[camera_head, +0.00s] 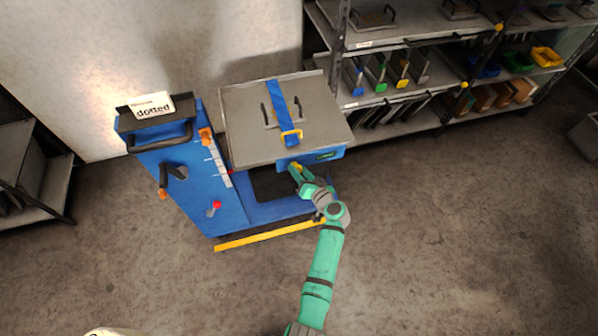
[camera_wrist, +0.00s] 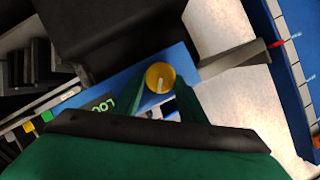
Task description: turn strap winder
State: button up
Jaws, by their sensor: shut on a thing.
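The strap winder is a round yellow knob (camera_wrist: 160,77) with a pale line across its face, on the blue front panel of the cart's grey platform. In the head view the yellow knob (camera_head: 297,166) is small and partly covered by my gripper. My gripper (camera_head: 300,172) reaches the panel from the front. In the wrist view its green fingers (camera_wrist: 158,95) are on both sides of the knob and shut on it.
A blue cart body (camera_head: 200,185) with a crank, a red-knobbed lever and a scale stands left of the platform. A sign (camera_head: 152,106) reading "dotted" sits on top. Shelves (camera_head: 400,95) with coloured bins stand behind right. The floor in front is clear.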

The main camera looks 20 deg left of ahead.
jog(key=m+y, duration=0.2)
jog(key=m, duration=0.3)
jog(key=shift+w+d+f+y, duration=0.2)
jog(key=shift+f+y, duration=0.1)
jog(key=shift+y, duration=0.1)
jog(key=shift+s, duration=0.1)
dwell(0.4)
jog(key=o, duration=1)
jog(key=shift+d, duration=0.1)
jog(key=v, duration=1)
jog(key=shift+s+d+r, duration=0.1)
jog(key=shift+d, duration=0.25)
